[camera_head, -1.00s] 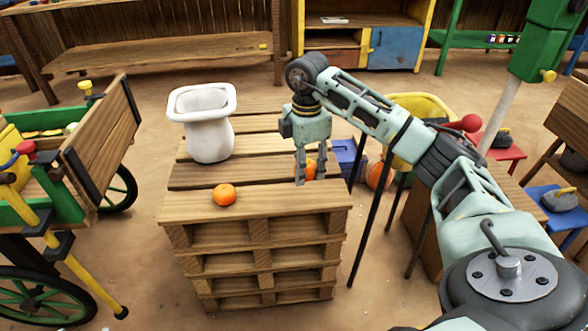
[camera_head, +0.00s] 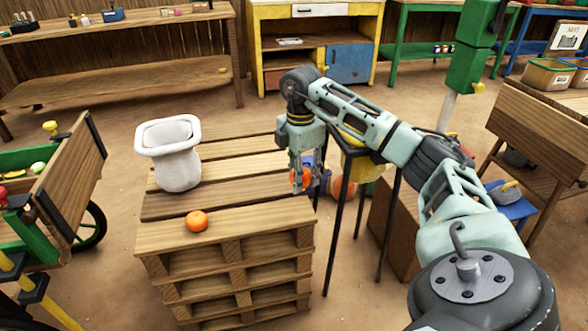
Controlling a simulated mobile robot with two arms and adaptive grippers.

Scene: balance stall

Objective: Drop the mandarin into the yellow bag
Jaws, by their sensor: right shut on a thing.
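My right gripper (camera_head: 303,186) is shut on an orange mandarin (camera_head: 298,179), which shows partly between its fingers. It hangs in front of the right side of the wooden pallet stack (camera_head: 225,237). The yellow bag (camera_head: 362,168) sits on a dark-legged stand just right of the gripper in the picture. My right forearm covers much of the bag, and its opening is hidden. A second orange fruit (camera_head: 196,221) lies on the pallet top. My left gripper is out of view.
A white open sack (camera_head: 177,170) stands on the pallet stack. Thin black stand legs (camera_head: 345,226) rise to its right. A larger orange round thing (camera_head: 343,187) shows behind them. A wooden cart (camera_head: 74,177) is at the left. Sandy floor lies open behind the pallets.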

